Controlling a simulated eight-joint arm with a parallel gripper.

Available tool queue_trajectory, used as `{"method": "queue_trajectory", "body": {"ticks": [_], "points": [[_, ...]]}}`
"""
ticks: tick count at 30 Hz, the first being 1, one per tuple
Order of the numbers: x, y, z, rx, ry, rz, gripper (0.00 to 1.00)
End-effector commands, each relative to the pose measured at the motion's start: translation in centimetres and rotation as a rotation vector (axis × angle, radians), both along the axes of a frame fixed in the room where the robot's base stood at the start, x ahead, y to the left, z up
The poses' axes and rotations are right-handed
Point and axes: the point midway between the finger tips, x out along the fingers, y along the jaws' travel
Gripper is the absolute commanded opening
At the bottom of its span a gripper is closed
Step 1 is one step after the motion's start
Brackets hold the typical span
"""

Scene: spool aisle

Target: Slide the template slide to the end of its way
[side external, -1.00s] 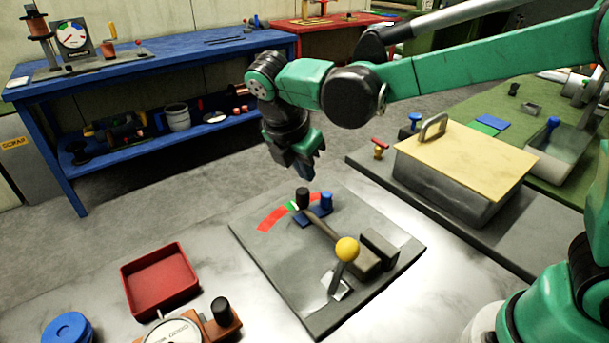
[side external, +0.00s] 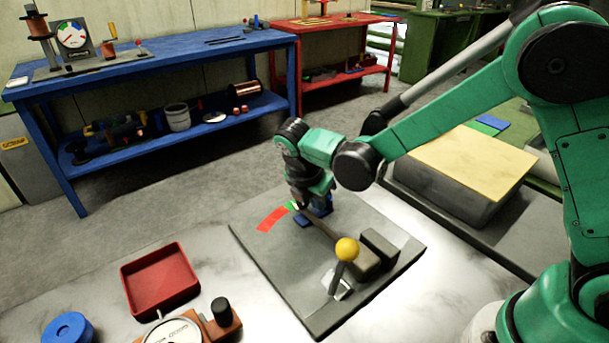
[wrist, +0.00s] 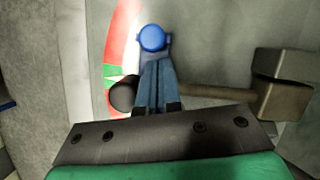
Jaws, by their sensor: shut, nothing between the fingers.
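A blue slide (side external: 303,221) with an upright blue knob (wrist: 152,38), seemingly the template slide, sits on a grey plate (side external: 270,260). My gripper (wrist: 157,68) is shut and empty, low over the plate. In the wrist view its fingers lie just below the blue knob and cover part of the slide. I cannot tell whether they touch it. A black knob (wrist: 122,95) stands close to the left of the fingers, at the end of a bar. A red-and-green scale (wrist: 124,45) lies beside them.
A lever with a yellow ball (side external: 347,249) and a dark block (side external: 379,249) stand on the plate's near side. A red tray (side external: 160,281) is to the left. A grey box with a tan lid (side external: 470,165) is at right.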

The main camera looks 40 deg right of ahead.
Motion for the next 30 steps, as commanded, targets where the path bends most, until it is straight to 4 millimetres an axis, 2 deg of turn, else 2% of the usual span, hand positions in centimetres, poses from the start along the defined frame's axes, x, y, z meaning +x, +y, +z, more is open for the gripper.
{"method": "queue_trajectory", "body": {"ticks": [11,14,21,24,30], "points": [[0.0,-0.2,-0.2,0.0,0.0,-0.001,0.0],[0.0,-1.5,-0.2,0.0,0.0,-0.004,0.0],[0.0,-6.0,-0.2,-0.002,0.003,-0.006,0.0],[0.0,-6.7,-0.2,-0.001,0.002,-0.003,0.0],[0.0,-6.8,-0.2,-0.004,0.002,-0.001,0.0]]}}
